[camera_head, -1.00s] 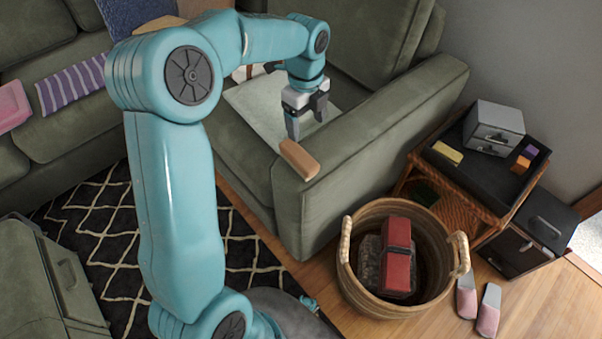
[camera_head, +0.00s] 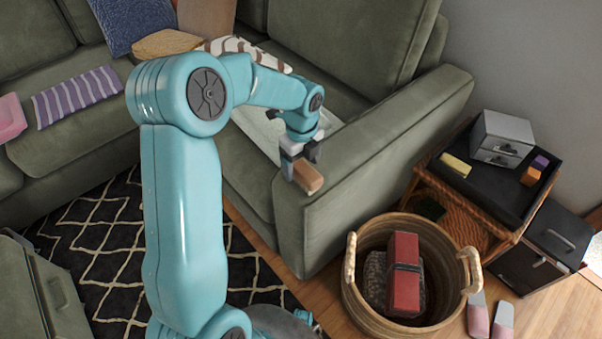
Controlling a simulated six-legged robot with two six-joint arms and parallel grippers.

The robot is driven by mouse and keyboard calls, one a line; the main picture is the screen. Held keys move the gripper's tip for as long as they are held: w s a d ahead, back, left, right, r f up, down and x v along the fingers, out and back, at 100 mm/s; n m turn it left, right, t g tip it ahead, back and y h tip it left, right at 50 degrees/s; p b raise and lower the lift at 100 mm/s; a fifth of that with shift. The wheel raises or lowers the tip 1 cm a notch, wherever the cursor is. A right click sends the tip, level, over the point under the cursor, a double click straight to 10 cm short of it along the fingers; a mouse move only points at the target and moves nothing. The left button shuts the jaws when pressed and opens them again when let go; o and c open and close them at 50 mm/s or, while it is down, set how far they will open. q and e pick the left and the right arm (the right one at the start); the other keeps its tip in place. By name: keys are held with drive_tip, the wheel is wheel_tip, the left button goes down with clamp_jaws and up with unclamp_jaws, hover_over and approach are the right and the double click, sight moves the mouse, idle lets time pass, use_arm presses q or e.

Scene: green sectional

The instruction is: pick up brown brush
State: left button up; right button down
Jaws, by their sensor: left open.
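The brown brush (camera_head: 309,180) lies on the front end of the green sofa's armrest (camera_head: 345,160). It looks like a light brown wooden block, and its far part is hidden behind my gripper. My left gripper (camera_head: 293,172) points down at the brush, with its fingers at the brush's far left part. The jaws are open; whether the fingers straddle the brush or touch it, I cannot tell. My right gripper is not in view.
A wicker basket (camera_head: 352,300) with a red object (camera_head: 405,272) stands on the floor right of the armrest. A rattan side table with a black tray (camera_head: 487,190) holds a grey drawer box (camera_head: 502,138). Pink slippers (camera_head: 503,318) lie on the floor.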

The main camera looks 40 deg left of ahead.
sight(301, 165)
use_arm(q)
drive_tip(key=shift+w+f, duration=0.1)
drive_tip(key=shift+f, duration=0.8)
drive_tip(key=shift+r, duration=0.1)
drive_tip(key=c, duration=1.1)
drive_tip(key=shift+a, duration=0.1)
drive_tip(key=shift+r, duration=0.1)
wheel_tip(301, 165, up, 20)
drive_tip(key=p, duration=0.4)
drive_tip(key=shift+p, duration=0.3)
